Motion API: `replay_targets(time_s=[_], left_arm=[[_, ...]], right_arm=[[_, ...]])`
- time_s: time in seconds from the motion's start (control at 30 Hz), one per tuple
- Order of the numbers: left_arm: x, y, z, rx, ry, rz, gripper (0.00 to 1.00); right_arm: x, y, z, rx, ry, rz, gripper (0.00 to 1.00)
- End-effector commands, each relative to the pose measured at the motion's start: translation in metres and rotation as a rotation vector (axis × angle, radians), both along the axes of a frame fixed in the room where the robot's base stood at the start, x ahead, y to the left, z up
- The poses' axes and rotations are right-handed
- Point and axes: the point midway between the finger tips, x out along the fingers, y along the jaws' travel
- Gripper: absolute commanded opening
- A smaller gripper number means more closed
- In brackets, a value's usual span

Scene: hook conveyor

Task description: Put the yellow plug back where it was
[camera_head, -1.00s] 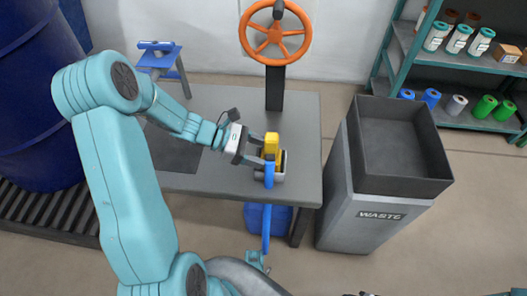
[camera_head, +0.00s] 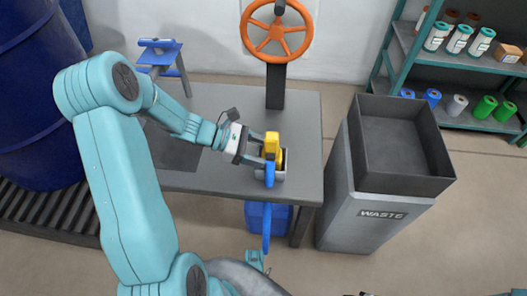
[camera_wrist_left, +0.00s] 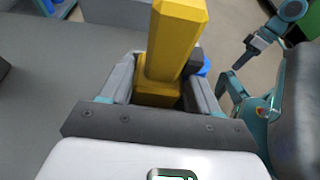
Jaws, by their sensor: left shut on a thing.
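The yellow plug (camera_head: 272,146) stands at the right front part of the grey table, at a grey holder (camera_head: 279,178). My left gripper (camera_head: 270,158) reaches it from the left and is shut on it. In the left wrist view the plug (camera_wrist_left: 174,42) rises between the two fingers and looks nearly upright. Its lower end is hidden, so I cannot tell how far it sits in the holder. What seems to be my right gripper (camera_wrist_left: 242,60) shows small at the upper right of the left wrist view; its jaws are too small to read.
The grey table (camera_head: 215,100) carries an orange handwheel (camera_head: 275,31) on a dark post. A waste bin (camera_head: 385,215) stands to the right. A shelf (camera_head: 480,65) is at the back right.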

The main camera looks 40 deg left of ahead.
Motion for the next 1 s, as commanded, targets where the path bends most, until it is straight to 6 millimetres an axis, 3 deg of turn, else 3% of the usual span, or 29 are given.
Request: replay_targets(time_s=[0.03, 0.3, 0.33, 0.4, 0.8, 1.0], left_arm=[[-0.004, -0.002, -0.016, 0.020, 0.019, -0.011, 0.13], [-0.005, -0.003, -0.017, 0.019, 0.019, -0.011, 0.13], [-0.005, -0.003, -0.017, 0.019, 0.020, -0.012, 0.65], [-0.005, -0.003, -0.018, 0.019, 0.019, -0.011, 0.87], [-0.005, -0.002, -0.017, 0.020, 0.020, -0.011, 0.90], [-0.024, 0.031, 0.004, 0.017, 0.014, 0.003, 0.91]], right_arm=[[0.000, 0.000, -0.004, 0.000, 0.000, 0.000, 0.48], [0.000, 0.000, -0.005, 0.000, 0.000, 0.000, 0.48], [0.000, 0.000, -0.006, 0.000, 0.000, 0.000, 0.48], [0.000, 0.000, -0.006, 0.000, 0.000, 0.000, 0.48], [0.003, -0.003, -0.004, -0.002, -0.007, -0.013, 0.48], [0.000, 0.000, 0.012, 0.000, 0.000, -0.001, 0.48]])
